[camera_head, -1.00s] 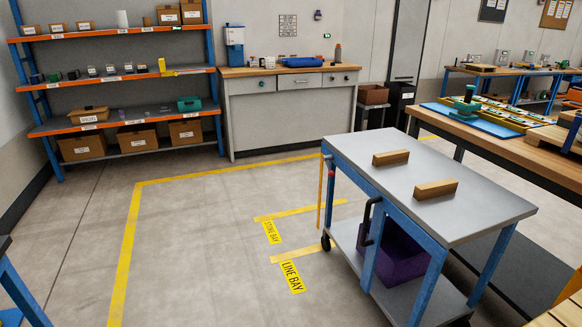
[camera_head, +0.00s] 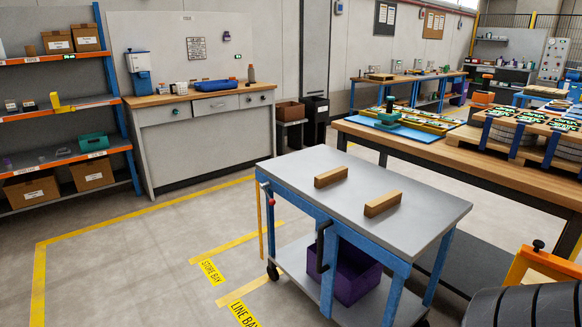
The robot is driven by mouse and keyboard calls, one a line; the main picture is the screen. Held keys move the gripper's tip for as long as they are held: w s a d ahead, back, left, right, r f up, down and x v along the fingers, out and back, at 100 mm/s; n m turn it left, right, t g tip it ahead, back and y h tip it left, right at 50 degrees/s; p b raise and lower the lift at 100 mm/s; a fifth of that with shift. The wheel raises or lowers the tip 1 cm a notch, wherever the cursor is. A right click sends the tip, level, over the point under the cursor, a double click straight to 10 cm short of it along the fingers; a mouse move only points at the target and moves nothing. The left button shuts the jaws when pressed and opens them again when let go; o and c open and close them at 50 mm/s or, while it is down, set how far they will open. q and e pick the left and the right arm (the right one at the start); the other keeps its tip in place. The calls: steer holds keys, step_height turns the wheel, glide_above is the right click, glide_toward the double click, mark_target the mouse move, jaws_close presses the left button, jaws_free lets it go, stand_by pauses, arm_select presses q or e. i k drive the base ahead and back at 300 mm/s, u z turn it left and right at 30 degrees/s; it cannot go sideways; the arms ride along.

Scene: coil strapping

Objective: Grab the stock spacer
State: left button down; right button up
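Two light-brown wooden blocks lie apart on the grey top of a blue-framed cart (camera_head: 420,205). The farther block (camera_head: 331,177) is nearer the cart's back edge, and the nearer block (camera_head: 382,203) is to its right. No label on either block can be read, so I cannot tell which thing is the stock spacer. Neither of my grippers shows in the head view, and nothing in view is being held.
A purple bin (camera_head: 352,275) stands on the cart's lower shelf. A shelf rack (camera_head: 70,104) and a workbench (camera_head: 195,98) stand behind. A long table (camera_head: 465,148) with fixtures and coils is right. Floor left of the cart is clear.

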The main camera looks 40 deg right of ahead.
mark_target(322, 181)
steer(key=z, duration=0.05)
steer(key=i, duration=2.65)
steer(key=z, duration=0.9)
steer(key=i, duration=1.45)
steer(key=z, duration=1.4)
